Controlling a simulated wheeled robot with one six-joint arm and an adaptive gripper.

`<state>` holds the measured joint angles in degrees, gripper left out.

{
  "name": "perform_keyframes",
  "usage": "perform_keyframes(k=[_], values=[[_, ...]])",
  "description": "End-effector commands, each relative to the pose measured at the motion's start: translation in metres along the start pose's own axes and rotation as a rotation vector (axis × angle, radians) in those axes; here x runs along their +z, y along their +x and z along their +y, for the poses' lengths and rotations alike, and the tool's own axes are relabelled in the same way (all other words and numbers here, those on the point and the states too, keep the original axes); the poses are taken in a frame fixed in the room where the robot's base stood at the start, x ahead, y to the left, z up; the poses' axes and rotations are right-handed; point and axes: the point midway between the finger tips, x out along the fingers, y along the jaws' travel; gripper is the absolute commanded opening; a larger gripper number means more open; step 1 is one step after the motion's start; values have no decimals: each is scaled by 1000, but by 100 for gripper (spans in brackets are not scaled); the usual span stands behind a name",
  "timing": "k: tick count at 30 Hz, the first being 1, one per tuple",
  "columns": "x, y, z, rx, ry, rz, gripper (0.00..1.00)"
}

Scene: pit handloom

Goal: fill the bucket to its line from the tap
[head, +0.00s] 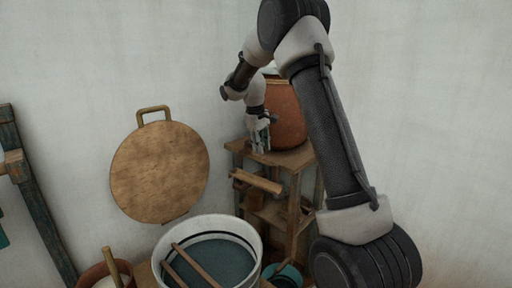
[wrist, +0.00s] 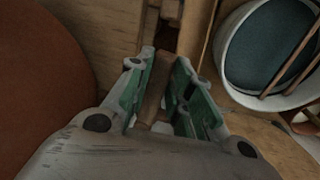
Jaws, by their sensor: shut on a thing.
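The clay pot (head: 287,115) stands on top of the wooden stand; its side fills the left of the wrist view (wrist: 35,75). My gripper (head: 262,147) is in front of the pot, at the stand's top. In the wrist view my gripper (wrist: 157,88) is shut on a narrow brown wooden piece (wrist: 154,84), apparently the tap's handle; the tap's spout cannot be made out. A small teal vessel (head: 283,275), perhaps the bucket, is low beside the stand, partly cut off by the frame's bottom edge. Its line and any water level cannot be seen.
A large white tub (head: 252,225) with dark liquid and two sticks across it stands left of the stand (head: 290,160). A round wooden board (head: 160,170) leans on the wall. A clay pot with a stick (head: 95,275) and a dark timber frame (head: 45,215) are at left.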

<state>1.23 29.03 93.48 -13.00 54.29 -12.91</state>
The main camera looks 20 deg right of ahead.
Motion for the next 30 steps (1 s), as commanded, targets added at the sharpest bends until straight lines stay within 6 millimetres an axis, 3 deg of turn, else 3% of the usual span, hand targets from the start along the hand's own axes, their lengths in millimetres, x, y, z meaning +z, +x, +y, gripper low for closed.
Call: perform_keyframes(k=[12, 13, 16, 17, 26, 30], values=[[0, 0, 6, 2, -74, 16, 0], [0, 0, 6, 2, -74, 16, 23], [0, 1, 6, 2, -73, 16, 42], [0, 1, 6, 2, -73, 15, 43], [0, 0, 6, 1, -72, 15, 43], [0, -14, 6, 2, -72, 17, 43]])
